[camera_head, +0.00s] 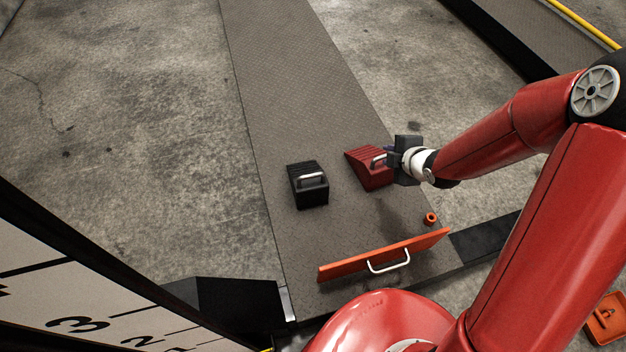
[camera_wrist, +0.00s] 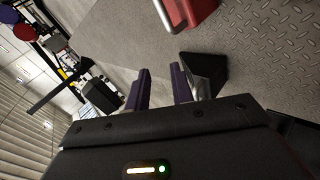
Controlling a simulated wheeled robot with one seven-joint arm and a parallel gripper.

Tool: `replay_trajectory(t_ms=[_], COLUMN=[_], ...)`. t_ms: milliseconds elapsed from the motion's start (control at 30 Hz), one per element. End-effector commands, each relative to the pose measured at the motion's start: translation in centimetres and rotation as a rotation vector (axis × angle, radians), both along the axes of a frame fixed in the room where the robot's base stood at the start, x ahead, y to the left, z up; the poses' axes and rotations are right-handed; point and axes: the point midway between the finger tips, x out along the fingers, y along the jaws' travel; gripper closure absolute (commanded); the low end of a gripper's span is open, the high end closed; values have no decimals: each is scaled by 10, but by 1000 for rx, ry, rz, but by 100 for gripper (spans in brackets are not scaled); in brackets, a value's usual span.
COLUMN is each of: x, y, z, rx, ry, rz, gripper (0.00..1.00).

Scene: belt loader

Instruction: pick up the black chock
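The black chock (camera_head: 311,192) stands on the grey ramp plate, with a pale handle on its top. A red chock (camera_head: 367,173) with a similar handle stands to its right. My gripper (camera_head: 385,155) is at the red chock's right side in the head view, apart from the black chock. In the wrist view my gripper's two fingers (camera_wrist: 160,70) are spread with nothing between them. The red chock (camera_wrist: 200,9) shows at the top of that view, its handle beyond the fingers. A dark wedge shape (camera_wrist: 209,70) is beside the right finger; I cannot tell what it is.
An orange board (camera_head: 345,266) with a white handle lies across the plate's near end. A small orange ring-like piece (camera_head: 430,218) is near its right end. An orange item (camera_head: 607,322) is at the lower right. The plate (camera_head: 275,75) beyond the chocks is clear.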

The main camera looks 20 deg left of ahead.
Motion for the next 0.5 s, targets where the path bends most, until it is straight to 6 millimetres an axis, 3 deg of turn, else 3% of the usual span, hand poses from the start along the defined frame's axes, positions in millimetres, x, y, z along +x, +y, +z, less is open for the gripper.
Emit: replay_trajectory(t_ms=[33, 200, 333, 500], x=[-7, -34, -57, -78], y=[19, 79, 112, 134], z=[-26, -73, -92, -100], rx=[29, 170, 296, 407], ry=[-16, -152, -266, -373], rz=[91, 355, 475, 533], gripper=[77, 77, 77, 77])
